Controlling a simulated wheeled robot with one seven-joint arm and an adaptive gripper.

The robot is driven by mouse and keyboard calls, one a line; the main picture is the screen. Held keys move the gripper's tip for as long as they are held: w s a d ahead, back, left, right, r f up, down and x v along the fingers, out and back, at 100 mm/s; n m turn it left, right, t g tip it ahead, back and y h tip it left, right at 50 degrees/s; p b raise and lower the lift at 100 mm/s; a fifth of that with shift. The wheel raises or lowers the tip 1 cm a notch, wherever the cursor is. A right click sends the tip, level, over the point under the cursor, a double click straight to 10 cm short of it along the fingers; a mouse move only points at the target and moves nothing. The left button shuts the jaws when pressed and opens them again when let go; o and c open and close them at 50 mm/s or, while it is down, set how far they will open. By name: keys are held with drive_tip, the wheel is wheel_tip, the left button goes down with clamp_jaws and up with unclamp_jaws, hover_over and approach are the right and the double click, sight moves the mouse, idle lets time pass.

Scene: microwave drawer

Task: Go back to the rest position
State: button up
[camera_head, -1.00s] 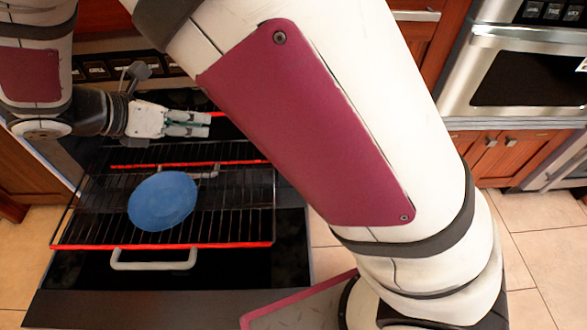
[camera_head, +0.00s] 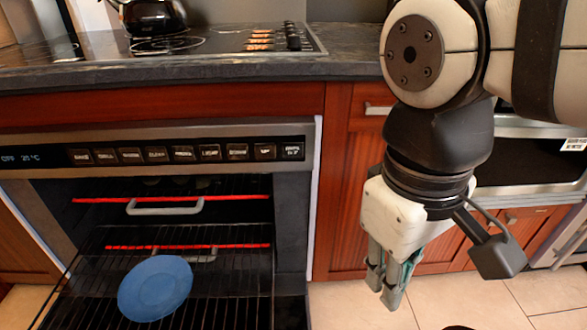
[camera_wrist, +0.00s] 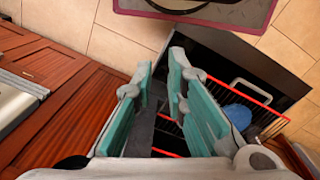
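My gripper (camera_head: 384,287) hangs pointing down in the head view, to the right of the open oven and in front of the wooden cabinet. In the wrist view (camera_wrist: 163,62) its two teal-padded fingers stand apart with nothing between them. A blue plate (camera_head: 155,288) lies on the pulled-out lower oven rack (camera_head: 225,282). The plate also shows partly in the wrist view (camera_wrist: 236,116), behind the right finger. My gripper is well apart from both plate and rack.
The oven (camera_head: 170,150) is open, with an upper rack handle (camera_head: 165,207) inside. A kettle (camera_head: 152,16) stands on the cooktop above the dark counter (camera_head: 230,68). Another steel appliance (camera_head: 530,160) is at the right. Tiled floor (camera_head: 345,305) lies clear below my gripper.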

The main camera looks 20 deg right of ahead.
drive_tip(key=shift+s+a+f+m+y, duration=0.2)
drive_tip(key=shift+s+m, duration=0.25)
drive_tip(key=shift+s, duration=0.1)
drive_tip(key=shift+s+a+f+m+y, duration=0.15)
drive_tip(key=shift+s+f+m+y, duration=0.05)
drive_tip(key=shift+s+m, duration=0.3)
wheel_tip(320, 180, up, 37)
drive_tip(key=t+p, duration=0.4)
drive_tip(key=p, duration=3.1)
drive_tip(key=shift+d, duration=0.15)
drive_tip(key=shift+w+n, duration=0.1)
drive_tip(key=shift+n, duration=0.15)
drive_tip(key=shift+c, duration=0.5)
